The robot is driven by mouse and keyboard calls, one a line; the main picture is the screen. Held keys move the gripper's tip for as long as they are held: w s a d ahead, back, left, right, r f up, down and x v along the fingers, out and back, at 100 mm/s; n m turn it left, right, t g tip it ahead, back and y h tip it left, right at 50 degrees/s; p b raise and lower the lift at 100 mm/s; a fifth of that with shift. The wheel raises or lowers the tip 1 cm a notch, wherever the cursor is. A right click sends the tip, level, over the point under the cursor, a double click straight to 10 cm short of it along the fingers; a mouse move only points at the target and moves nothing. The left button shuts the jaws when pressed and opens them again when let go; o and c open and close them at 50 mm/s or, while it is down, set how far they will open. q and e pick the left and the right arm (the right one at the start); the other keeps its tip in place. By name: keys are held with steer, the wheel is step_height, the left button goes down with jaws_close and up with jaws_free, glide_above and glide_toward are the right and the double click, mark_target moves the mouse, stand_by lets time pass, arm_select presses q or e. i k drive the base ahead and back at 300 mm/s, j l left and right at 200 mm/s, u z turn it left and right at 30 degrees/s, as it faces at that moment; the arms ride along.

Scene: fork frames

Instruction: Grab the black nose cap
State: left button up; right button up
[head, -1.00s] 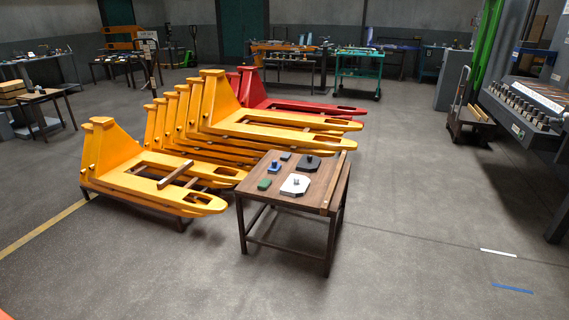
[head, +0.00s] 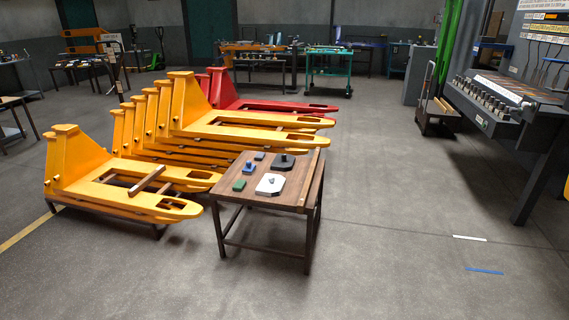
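A small wooden-topped table (head: 290,198) with dark legs stands in the middle of the head view, a few steps ahead. On it lies a black piece (head: 284,162) with a raised knob, near the back right; it may be the black nose cap, but it is too small to be sure. Near it are a white plate with a knob (head: 270,184), a blue piece with a knob (head: 248,168), a green block (head: 239,185) and a small dark block (head: 260,156). Neither of my grippers shows.
Yellow pallet-truck frames (head: 130,195) stand close along the table's left side, with a red one (head: 270,106) behind. A dark workstation (head: 510,110) stands at the right. The grey floor in front and right of the table is clear.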

mark_target(282, 161)
steer(key=i+l, duration=0.1)
steer(key=l, duration=0.15)
steer(key=i+l, duration=0.4)
steer(key=l, duration=0.15)
steer(key=i+l, duration=0.35)
steer(key=i+j, duration=0.2)
steer(key=i, duration=0.3)
steer(key=i+j, duration=0.25)
steer(key=i, duration=0.25)
steer(key=i+j, duration=0.2)
steer(key=j, duration=0.2)
steer(key=i+j, duration=0.2)
steer(key=j, duration=0.25)
steer(key=i+j, duration=0.25)
steer(key=j, duration=0.15)
steer(key=i+j, duration=0.2)
steer(key=j, duration=0.2)
steer(key=i, duration=0.3)
steer(key=j+u, duration=0.05)
